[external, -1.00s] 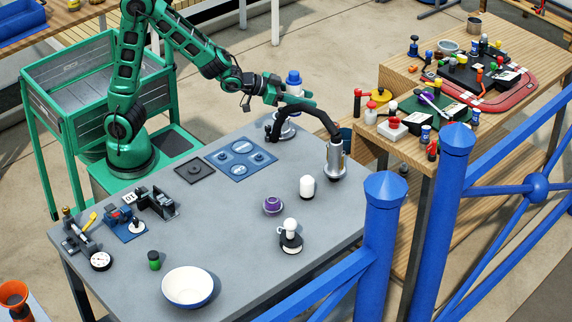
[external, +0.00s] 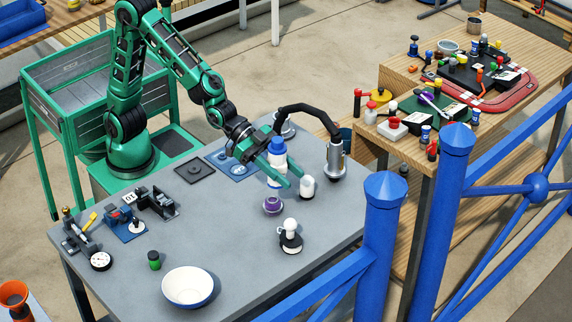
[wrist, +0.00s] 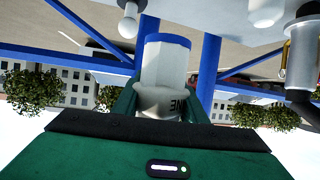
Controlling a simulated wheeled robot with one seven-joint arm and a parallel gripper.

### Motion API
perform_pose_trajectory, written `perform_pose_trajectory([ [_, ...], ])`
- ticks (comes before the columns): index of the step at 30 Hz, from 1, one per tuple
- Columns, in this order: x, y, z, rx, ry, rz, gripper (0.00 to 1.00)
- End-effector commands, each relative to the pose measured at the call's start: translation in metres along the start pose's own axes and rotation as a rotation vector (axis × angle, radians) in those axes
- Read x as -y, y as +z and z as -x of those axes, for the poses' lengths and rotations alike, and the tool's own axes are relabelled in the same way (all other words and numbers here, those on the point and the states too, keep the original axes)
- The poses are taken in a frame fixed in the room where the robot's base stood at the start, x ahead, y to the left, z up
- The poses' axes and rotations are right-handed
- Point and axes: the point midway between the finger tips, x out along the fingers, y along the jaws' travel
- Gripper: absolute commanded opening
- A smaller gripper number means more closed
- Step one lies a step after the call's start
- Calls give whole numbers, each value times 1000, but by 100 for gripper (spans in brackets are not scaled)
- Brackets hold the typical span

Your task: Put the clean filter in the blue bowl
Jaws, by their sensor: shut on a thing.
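My gripper (external: 280,171) is shut on a white cylinder with a blue end (external: 277,148), held upright above the table. In the wrist view the held cylinder (wrist: 165,62) sits between the green fingers, with a blue band at its far end and partly hidden dark letters. I take it for the clean filter, but its full label cannot be read. The bowl (external: 188,272), white inside with a dark blue rim, stands at the table's front left, apart from my gripper. It looks empty.
A purple cup-like piece (external: 272,204) stands just below the held cylinder. A white capped cylinder (external: 307,187) and a black hose on a metal post (external: 336,160) stand to the right. A bulb-topped piece (external: 290,236) and a green jar (external: 154,260) stand nearer the front.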

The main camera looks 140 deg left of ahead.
Motion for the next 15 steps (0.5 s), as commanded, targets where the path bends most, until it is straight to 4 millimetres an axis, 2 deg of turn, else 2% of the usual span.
perform_pose_trajectory([
  [1, -25, -4, -3, -2, 43, -19, 14],
  [6, -104, -10, -4, -4, 183, -82, 14],
  [12, -195, -14, 5, -10, 344, -157, 14],
  [15, -234, -14, 13, -14, 413, -190, 14],
])
